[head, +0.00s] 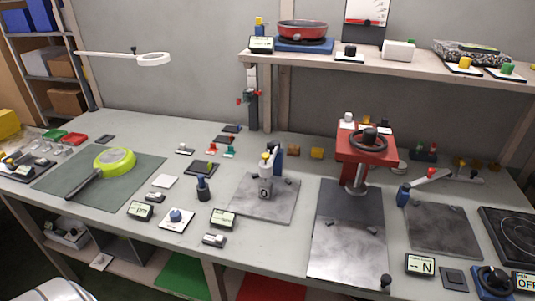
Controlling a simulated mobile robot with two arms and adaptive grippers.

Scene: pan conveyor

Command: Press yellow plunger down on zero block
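A small upright station stands on a grey metal plate (255,207) near the middle of the bench. A small yellow cap, seemingly the yellow plunger (266,156), tops its white column. Below it, a grey block marked with what looks like a 0, the zero block (265,193), sits at the column's foot. The column is above the block; I cannot tell whether the plunger is pressed or touches it. A dark blue part (277,158) stands just right of the column. Neither of my grippers is in the head view.
A red press with a black handwheel (370,141) stands to the right on its plate. A dark blue-black cylinder (203,189) and a display (223,219) stand left of the station. A shelf (390,70) overhangs the back.

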